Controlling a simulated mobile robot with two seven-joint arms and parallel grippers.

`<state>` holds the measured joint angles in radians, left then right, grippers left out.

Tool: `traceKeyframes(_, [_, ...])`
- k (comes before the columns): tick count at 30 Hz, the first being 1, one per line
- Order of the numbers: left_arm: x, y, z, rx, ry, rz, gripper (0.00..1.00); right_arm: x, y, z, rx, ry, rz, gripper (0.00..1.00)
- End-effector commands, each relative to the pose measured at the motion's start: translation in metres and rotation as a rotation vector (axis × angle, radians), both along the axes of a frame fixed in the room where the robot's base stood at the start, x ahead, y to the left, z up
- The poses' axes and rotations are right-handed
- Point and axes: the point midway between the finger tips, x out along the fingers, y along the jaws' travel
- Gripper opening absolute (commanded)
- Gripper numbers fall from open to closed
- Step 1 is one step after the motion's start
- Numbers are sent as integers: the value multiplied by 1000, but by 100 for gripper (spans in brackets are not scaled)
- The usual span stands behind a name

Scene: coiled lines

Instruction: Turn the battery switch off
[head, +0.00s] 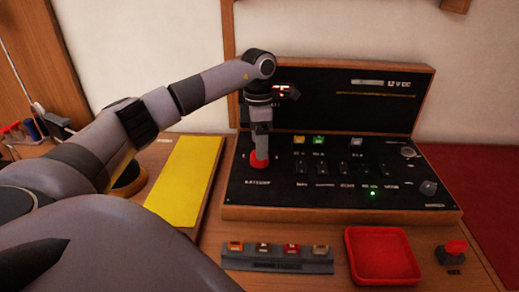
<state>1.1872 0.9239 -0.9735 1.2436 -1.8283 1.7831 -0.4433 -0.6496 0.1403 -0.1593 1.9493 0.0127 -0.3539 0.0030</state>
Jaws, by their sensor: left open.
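The black switch panel (330,200) in a wooden frame stands on the bench, with an upright back board behind it. The red battery switch (259,161) is at the panel's left side, above white lettering that seems to read "BATTERY". My left gripper (261,150) points straight down right over the red switch, open. Its fingers are at the switch's top; I cannot tell if they touch it. The gripper hides part of the switch, so its turned position cannot be read. My right gripper is not in view.
A red display (283,92) and a green light (373,194) are lit. A yellow board (186,181) lies left of the panel. In front are a fuse strip (277,259), a red tray (382,257) and a red button (454,250). My left arm covers the lower left.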

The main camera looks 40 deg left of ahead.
Motion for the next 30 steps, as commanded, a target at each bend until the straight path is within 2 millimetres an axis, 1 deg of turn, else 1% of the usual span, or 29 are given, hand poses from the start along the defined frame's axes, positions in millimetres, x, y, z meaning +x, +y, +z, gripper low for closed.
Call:
traceKeyframes(1, [2, 1, 10, -1, -6, 1, 76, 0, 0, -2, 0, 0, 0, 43])
traceKeyframes(3, [2, 1, 21, 0, -5, 1, 76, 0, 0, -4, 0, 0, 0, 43])
traceKeyframes(6, [2, 2, 34, 0, -4, 1, 76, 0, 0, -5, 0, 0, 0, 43])
traceKeyframes(9, [2, 2, 41, 0, -2, 1, 76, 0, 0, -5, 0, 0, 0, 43])
traceKeyframes(13, [2, 2, 45, -1, -1, 0, 76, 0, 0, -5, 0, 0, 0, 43])
traceKeyframes(30, [2, 2, 44, -1, -1, 0, 76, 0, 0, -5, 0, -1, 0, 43])
